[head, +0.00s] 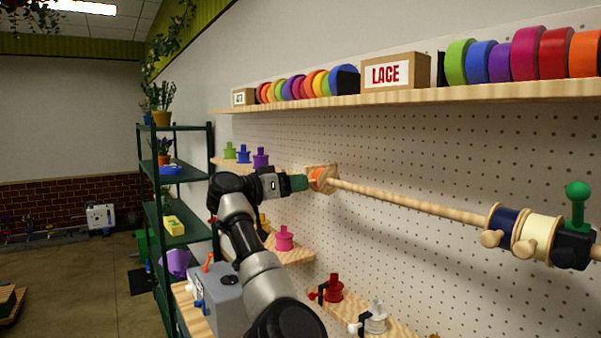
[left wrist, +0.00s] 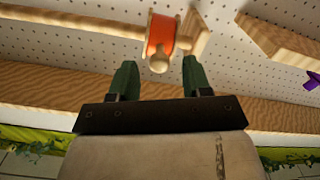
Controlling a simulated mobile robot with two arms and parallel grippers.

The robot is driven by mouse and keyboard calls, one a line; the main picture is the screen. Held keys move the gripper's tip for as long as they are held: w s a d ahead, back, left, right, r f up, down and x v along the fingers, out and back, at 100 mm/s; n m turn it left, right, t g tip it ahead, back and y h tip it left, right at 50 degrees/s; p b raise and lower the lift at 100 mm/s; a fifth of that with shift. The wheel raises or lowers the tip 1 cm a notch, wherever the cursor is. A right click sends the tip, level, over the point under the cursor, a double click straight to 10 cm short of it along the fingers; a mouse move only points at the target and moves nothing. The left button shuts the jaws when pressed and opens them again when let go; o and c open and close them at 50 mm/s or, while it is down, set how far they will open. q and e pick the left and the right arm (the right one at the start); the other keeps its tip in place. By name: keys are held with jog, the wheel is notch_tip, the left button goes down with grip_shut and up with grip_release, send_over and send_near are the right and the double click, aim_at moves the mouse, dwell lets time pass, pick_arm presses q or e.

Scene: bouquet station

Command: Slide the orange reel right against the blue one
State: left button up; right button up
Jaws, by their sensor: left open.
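The orange reel (head: 316,178) sits near the left end of a wooden rod (head: 410,203) in front of the pegboard. It also shows in the left wrist view (left wrist: 161,32), with a wooden knob (left wrist: 157,63) sticking out toward my gripper. My left gripper (head: 303,182) is at the reel, partly hiding it in the head view. Its green fingers are open, one on each side of the knob in the left wrist view (left wrist: 160,68), with gaps visible. The dark blue reel (head: 507,221) is far right along the rod. My right gripper is not in view.
A cream reel (head: 541,233) sits right of the blue one, beside a black block with a green knob (head: 577,205). The rod between the orange and blue reels is bare. A shelf (head: 440,96) with ribbon rolls runs above. Small shelves with colored spools lie below.

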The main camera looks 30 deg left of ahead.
pick_arm(q)
jog(key=shift+p+x, duration=0.3)
jog(key=shift+x, duration=0.65)
jog(key=shift+c, duration=0.2)
grip_shut()
